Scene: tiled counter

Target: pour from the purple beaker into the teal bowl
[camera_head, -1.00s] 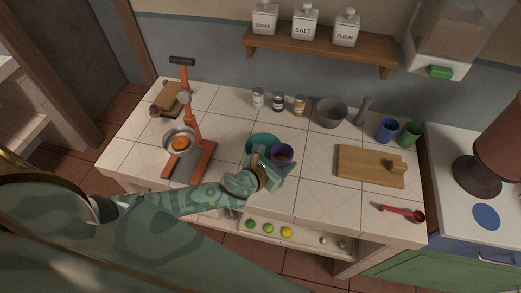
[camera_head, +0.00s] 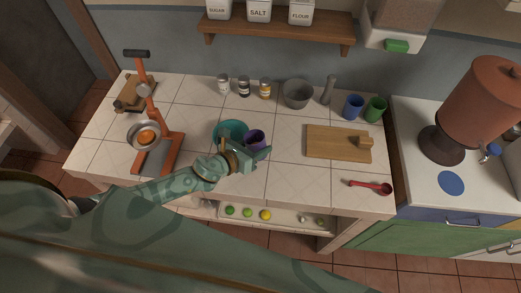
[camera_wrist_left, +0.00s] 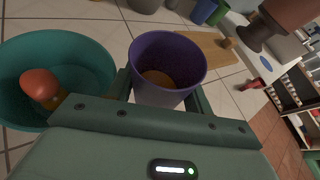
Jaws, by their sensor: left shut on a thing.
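The purple beaker (camera_head: 254,137) is held by my left gripper (camera_head: 257,149), just right of the teal bowl (camera_head: 222,128). In the left wrist view the beaker (camera_wrist_left: 165,50) sits between the fingers of the gripper (camera_wrist_left: 165,95), with something orange-brown inside. The teal bowl (camera_wrist_left: 85,55) is to its left there. A rounded orange-red knob (camera_wrist_left: 41,84) shows over the bowl's near part; I cannot tell what it belongs to. My wrist hides part of the bowl in the head view. My right gripper is not in view.
An orange press (camera_head: 147,115) stands left of the bowl. Spice jars (camera_head: 244,87), a grey bowl (camera_head: 297,94) and blue (camera_head: 353,107) and green cups (camera_head: 376,109) line the back. A cutting board (camera_head: 330,143) and red spoon (camera_head: 371,187) lie right.

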